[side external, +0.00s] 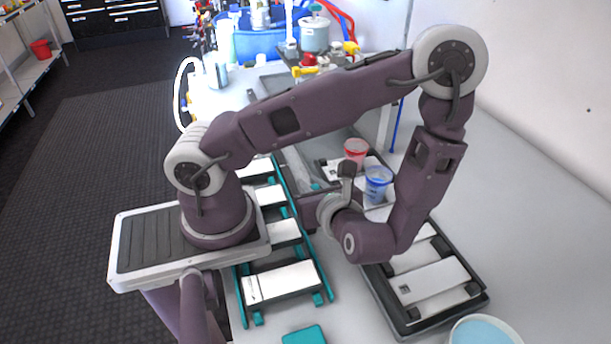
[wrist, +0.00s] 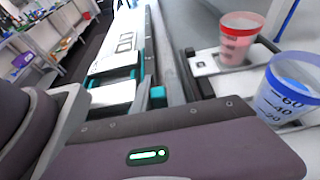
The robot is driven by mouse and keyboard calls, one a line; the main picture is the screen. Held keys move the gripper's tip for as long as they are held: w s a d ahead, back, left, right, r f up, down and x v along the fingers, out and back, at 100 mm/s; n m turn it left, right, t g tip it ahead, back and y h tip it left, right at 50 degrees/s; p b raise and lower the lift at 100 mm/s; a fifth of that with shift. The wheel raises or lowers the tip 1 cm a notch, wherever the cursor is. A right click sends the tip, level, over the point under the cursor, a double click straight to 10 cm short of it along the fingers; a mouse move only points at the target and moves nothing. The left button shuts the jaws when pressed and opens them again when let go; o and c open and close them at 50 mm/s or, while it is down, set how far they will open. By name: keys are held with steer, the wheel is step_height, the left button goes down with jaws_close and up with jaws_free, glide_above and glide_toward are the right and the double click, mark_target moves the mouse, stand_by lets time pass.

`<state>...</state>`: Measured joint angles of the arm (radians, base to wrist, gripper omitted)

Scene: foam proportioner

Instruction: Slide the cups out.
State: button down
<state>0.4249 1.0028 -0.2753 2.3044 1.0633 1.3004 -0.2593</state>
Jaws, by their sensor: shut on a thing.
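A clear red-marked cup (side external: 356,147) and a clear blue-marked cup (side external: 376,184) stand upright on pale plates beyond my wrist in the side view. The wrist view shows the red cup (wrist: 238,42) at upper right, on a white plate (wrist: 204,63) with dark edges. The blue cup (wrist: 286,95) is nearer, cut off by the right edge. My gripper (side external: 310,210) is left of the blue cup, low between the teal rack and the cups' plates. Its body (wrist: 190,148) fills the wrist view's bottom. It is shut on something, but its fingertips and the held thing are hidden.
A teal rack (side external: 277,205) with white plates lies left of my gripper. A black tray (side external: 483,296) with white plates and a bowl of blue liquid (side external: 486,331) are at front right. Pots, bottles and a blue tub crowd the back. The right bench is clear.

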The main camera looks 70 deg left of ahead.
steer(key=shift+d, duration=0.25)
steer(key=c, duration=1.4)
jaws_free()
steer(key=shift+o, duration=0.2)
steer(key=v, duration=0.7)
steer(key=shift+d, duration=0.1)
steer(key=shift+r, duration=0.1)
steer(key=s+d+r+n+t+h, duration=0.1)
steer(key=s+r+n+t+h, duration=0.1)
steer(key=r+n+h, duration=0.4)
steer(key=s+d+r+n+t+h, duration=0.1)
steer(key=r+n+t+h, duration=0.2)
steer(key=r+n+h, duration=0.4)
step_height(320, 180, up, 4)
steer(key=n, duration=0.5)
steer(key=shift+s+d+t, duration=0.3)
steer(key=shift+s+d, duration=0.1)
